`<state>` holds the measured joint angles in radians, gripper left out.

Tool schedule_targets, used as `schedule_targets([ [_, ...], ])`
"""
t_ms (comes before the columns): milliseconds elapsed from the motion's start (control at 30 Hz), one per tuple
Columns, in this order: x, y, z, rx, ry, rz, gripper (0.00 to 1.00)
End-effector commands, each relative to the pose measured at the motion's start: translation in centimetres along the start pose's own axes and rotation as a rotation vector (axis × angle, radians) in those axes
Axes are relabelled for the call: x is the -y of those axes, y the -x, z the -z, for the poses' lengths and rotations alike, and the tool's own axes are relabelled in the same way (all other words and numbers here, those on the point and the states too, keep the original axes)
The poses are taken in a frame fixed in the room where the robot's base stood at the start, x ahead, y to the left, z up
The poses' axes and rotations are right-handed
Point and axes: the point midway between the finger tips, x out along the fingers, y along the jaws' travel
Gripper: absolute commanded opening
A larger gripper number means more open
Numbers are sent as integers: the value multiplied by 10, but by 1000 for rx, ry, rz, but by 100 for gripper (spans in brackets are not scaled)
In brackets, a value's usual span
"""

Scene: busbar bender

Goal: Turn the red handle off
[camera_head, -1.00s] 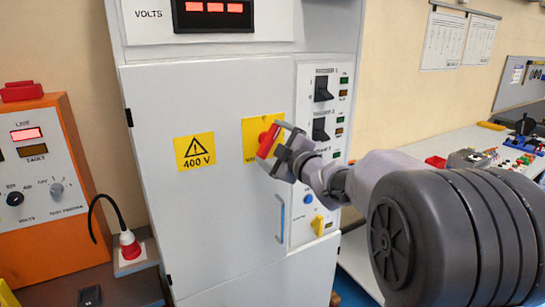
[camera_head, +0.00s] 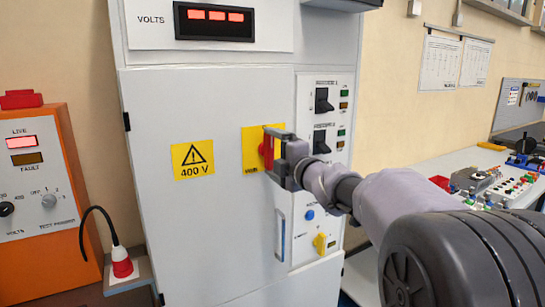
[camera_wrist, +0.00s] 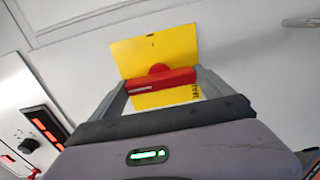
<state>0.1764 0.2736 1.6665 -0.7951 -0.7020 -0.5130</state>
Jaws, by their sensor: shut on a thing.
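The red handle (camera_head: 267,149) sits on a yellow plate (camera_head: 250,148) on the grey cabinet door. It looks close to upright in the head view, partly hidden by my gripper. My gripper (camera_head: 271,150) is shut on the red handle. In the wrist view the handle (camera_wrist: 160,80) lies between my two fingers (camera_wrist: 162,92), with its red round hub and the yellow plate (camera_wrist: 150,50) behind it.
A yellow 400 V warning sign (camera_head: 193,159) is left of the handle. The cabinet's switch panel (camera_head: 322,130) is to the right, with a blue door pull (camera_head: 281,234) below. An orange test unit (camera_head: 40,190) stands left; a cluttered bench (camera_head: 450,165) is right.

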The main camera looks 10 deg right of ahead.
Motion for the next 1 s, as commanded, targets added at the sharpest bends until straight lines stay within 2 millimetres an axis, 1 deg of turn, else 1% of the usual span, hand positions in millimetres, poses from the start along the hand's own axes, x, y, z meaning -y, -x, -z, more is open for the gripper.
schedule_targets([
  [433,-2,0,0,-1,15,-2,18],
  [467,-2,0,0,-1,14,-2,95],
  [500,-2,0,0,-1,14,-2,100],
  [767,-1,2,0,0,11,-1,100],
  [867,-2,13,-1,1,11,0,100],
  [967,-3,35,0,2,11,-1,100],
  [1000,-3,46,-1,3,10,-1,100],
])
